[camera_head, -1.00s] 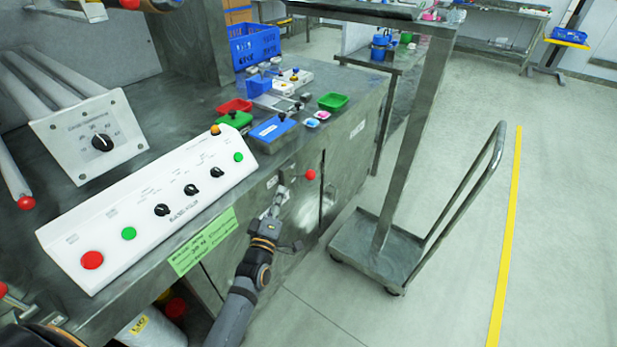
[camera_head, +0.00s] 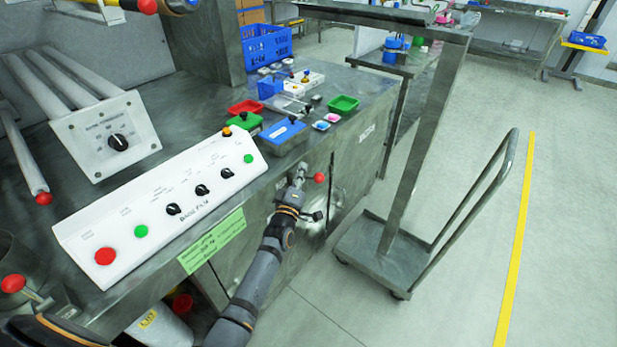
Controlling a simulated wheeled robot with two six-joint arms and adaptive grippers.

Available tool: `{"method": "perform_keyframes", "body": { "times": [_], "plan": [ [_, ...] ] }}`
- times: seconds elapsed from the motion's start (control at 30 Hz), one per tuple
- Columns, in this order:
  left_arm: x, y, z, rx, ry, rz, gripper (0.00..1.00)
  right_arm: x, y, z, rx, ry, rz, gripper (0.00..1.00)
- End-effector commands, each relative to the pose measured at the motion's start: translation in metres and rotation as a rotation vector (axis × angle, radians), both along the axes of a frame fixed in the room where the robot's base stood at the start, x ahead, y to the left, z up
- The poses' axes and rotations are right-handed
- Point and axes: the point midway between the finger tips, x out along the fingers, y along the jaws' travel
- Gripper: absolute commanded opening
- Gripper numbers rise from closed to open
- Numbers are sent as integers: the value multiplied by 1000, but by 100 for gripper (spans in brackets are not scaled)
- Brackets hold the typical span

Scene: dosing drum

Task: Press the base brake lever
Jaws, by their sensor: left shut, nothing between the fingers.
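A red ball knob (camera_head: 319,177) sticks out from the front of the grey metal cabinet, below the worktop edge; it looks like the end of a lever, but its shaft is mostly hidden.
A white control panel (camera_head: 150,215) with knobs and buttons lies on the worktop. A green label (camera_head: 212,241) hangs on its front edge. Small coloured trays (camera_head: 343,103) stand behind. A metal trolley (camera_head: 380,262) stands on the floor to the right.

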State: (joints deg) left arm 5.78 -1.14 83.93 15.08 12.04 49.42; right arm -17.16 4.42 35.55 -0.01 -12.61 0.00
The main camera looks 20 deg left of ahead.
Motion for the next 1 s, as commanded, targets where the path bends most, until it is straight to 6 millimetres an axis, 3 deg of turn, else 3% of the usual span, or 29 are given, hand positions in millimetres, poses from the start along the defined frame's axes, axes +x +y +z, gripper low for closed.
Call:
{"method": "perform_keyframes", "body": {
  "times": [0.23, 0.67, 1.0],
  "plan": [
    [-6, -23, -13, 0, 4, 0, 0, 0, 3, 1, 3, 0, -1, 33],
    [-7, -24, -15, 3, 3, 0, 0, 0, -2, 0, -3, 0, 1, 33],
    [-8, -27, -20, 60, -19, -1, 0, 0, -4, -11, -5, 0, 1, 33]
  ]
}}
